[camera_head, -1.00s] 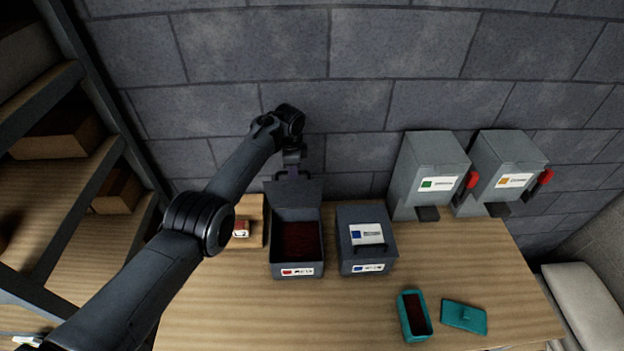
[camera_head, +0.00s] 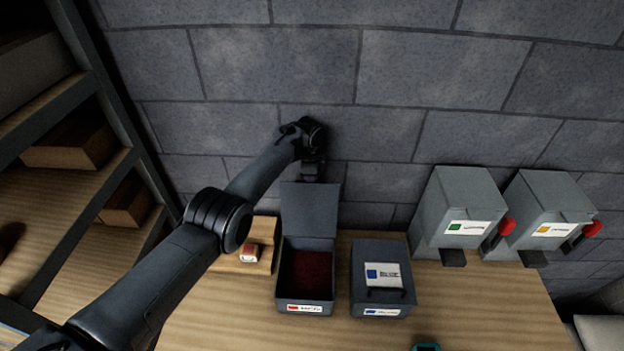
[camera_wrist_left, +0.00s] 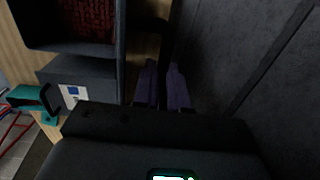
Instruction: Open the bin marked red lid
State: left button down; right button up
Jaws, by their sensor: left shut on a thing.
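The bin marked red (camera_head: 304,309) is a dark grey box on the table with a red label on its front. Its lid (camera_head: 309,209) stands up open at the back, so the dark red contents (camera_head: 307,273) show. My left gripper (camera_head: 312,170) is behind the top edge of the lid, by the wall, with its fingertips mostly hidden. In the left wrist view, the fingers (camera_wrist_left: 163,86) are close together, and the red bin's inside (camera_wrist_left: 85,18) shows at upper left. The gripper is shut on the lid, though the contact itself is hard to see. My right gripper is not in view.
A closed bin with a blue label (camera_head: 382,287) stands just right of the red bin. Two grey dispensers with red levers (camera_head: 458,215) (camera_head: 546,218) stand further right. A wooden block with a small red-and-white item (camera_head: 250,253) is at left. The brick wall is close behind.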

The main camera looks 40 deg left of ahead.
pick_arm(q)
jog(key=shift+a, duration=0.1)
jog(key=c, duration=1.2)
grip_release()
jog(key=shift+s, duration=0.1)
jog(key=shift+o, duration=0.2)
jog(key=shift+r, duration=0.1)
jog(key=shift+r, duration=0.3)
notch_tip(320, 180, up, 10)
jog(key=shift+s, duration=0.25)
